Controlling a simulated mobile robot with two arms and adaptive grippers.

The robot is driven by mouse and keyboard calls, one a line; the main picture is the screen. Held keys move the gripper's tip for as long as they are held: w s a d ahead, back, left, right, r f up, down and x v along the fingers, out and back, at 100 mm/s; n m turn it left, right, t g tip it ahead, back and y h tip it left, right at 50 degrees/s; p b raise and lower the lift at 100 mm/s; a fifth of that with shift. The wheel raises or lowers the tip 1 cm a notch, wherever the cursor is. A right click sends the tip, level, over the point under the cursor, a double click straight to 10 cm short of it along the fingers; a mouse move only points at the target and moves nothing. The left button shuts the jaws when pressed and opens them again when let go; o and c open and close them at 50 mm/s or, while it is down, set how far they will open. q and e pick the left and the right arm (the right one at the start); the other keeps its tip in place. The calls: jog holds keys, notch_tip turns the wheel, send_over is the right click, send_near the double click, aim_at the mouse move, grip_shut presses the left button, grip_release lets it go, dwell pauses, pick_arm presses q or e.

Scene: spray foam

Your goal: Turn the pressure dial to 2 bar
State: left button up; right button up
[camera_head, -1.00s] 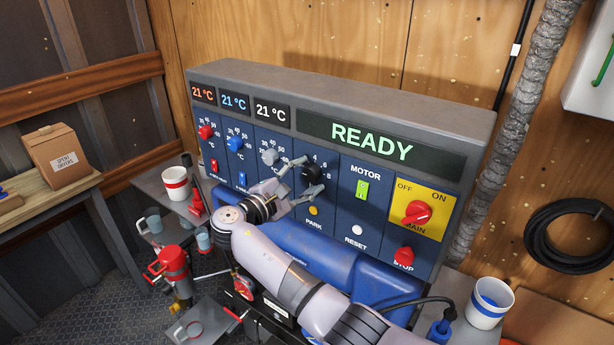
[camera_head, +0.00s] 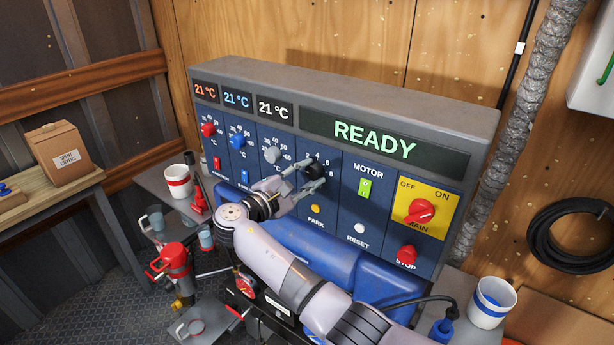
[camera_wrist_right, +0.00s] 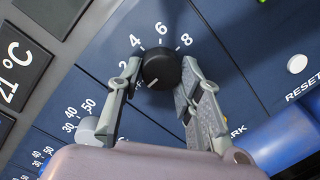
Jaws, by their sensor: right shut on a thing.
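The pressure dial is a round black knob (camera_head: 315,166) on the blue front of the machine panel. In the right wrist view the black knob (camera_wrist_right: 161,68) has the numbers 2, 4, 6 and 8 around it. My left gripper is not in view.
A grey temperature knob (camera_head: 272,155) sits just left of the dial. The display (camera_head: 375,141) reads READY. A blue tank (camera_head: 330,262) lies beneath my right arm.

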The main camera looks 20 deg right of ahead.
jog(key=m+b, duration=0.3)
jog(key=b, duration=0.1)
jog(key=m+b, duration=0.3)
jog(key=b, duration=0.1)
jog(key=shift+f+y, duration=0.2)
jog(key=shift+y, duration=0.1)
jog(key=shift+r+m+b, duration=0.25)
jog(key=shift+m+b, duration=0.95)
jog(key=shift+b, duration=0.25)
jog(key=shift+y, duration=0.3)
jog(key=o, duration=1.2)
jog(key=shift+r, duration=0.1)
